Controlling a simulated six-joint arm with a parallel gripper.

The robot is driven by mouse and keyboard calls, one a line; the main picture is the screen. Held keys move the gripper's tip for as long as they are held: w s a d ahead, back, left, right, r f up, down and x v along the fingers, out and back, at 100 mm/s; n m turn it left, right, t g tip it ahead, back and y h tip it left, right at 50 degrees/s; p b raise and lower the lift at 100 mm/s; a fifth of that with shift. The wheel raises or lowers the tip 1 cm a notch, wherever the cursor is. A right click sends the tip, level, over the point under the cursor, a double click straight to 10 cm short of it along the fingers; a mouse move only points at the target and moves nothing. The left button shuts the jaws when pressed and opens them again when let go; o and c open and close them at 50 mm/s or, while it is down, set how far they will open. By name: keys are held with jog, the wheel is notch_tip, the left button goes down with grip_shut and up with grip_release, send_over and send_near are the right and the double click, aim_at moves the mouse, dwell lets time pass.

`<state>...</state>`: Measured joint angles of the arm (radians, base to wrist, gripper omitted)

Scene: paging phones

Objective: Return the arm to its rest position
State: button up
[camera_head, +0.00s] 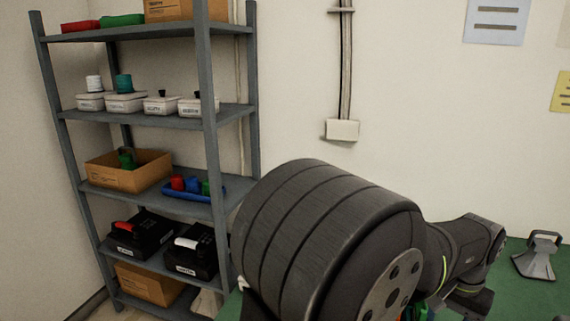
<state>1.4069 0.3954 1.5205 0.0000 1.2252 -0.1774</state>
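My arm fills the lower middle of the view, with a large dark ribbed joint in front and a slimmer dark link with a lime line reaching to the right. My gripper cannot be made out; the arm's own links and the lower picture edge hide that area. A grey object with a flared base and a handle-like top (537,256) stands upright on the green tabletop (545,298), to the right of my arm and apart from it. Small green and orange bits (412,312) show under the arm, mostly hidden.
A grey metal shelf unit (204,75) stands at the left, holding white boxes (125,102), a cardboard box (130,176), a blue tray (190,197) and black cases (142,235). A wall box (342,130) with conduit and posted sheets (497,20) are behind. The right tabletop has free room.

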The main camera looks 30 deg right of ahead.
jog(key=shift+w+d+r+m, duration=0.2)
jog(key=shift+w+d+m, duration=0.5)
jog(key=shift+m, duration=0.5)
jog(key=shift+w+d+r+m, duration=0.2)
jog(key=shift+w+d+m, duration=0.5)
jog(key=shift+m, duration=0.5)
jog(key=shift+s+d, duration=0.1)
dwell(1.4)
